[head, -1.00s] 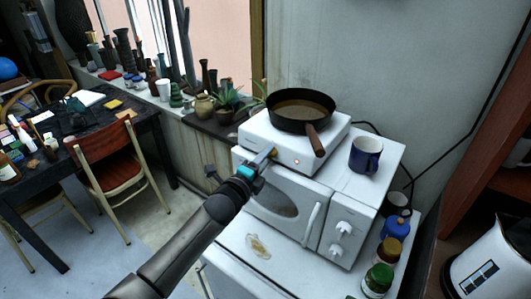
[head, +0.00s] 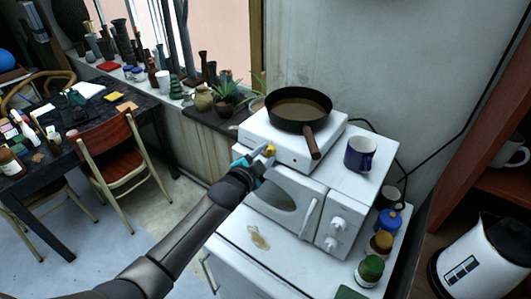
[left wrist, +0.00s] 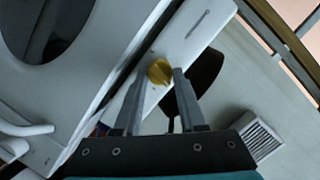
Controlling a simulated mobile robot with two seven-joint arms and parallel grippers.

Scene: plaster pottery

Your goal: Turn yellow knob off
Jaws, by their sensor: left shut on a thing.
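The yellow knob (head: 271,150) is on the front face of the white hot plate (head: 315,152), left of centre. My left gripper (head: 264,153) is at the knob. In the left wrist view the knob (left wrist: 160,72) sits between the tips of the two grey fingers (left wrist: 159,80), which are shut on it. A small dark spot (head: 294,162) is on the hot plate's front, right of the knob, with no red glow. My right gripper is in neither current view.
A black pan (head: 299,108) stands on the hot plate, its wooden handle pointing forward. The hot plate is on a white microwave (head: 290,202) with a blue mug (head: 361,154) to the right. Jars (head: 369,270) stand at the right. A chair (head: 115,150) is at left.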

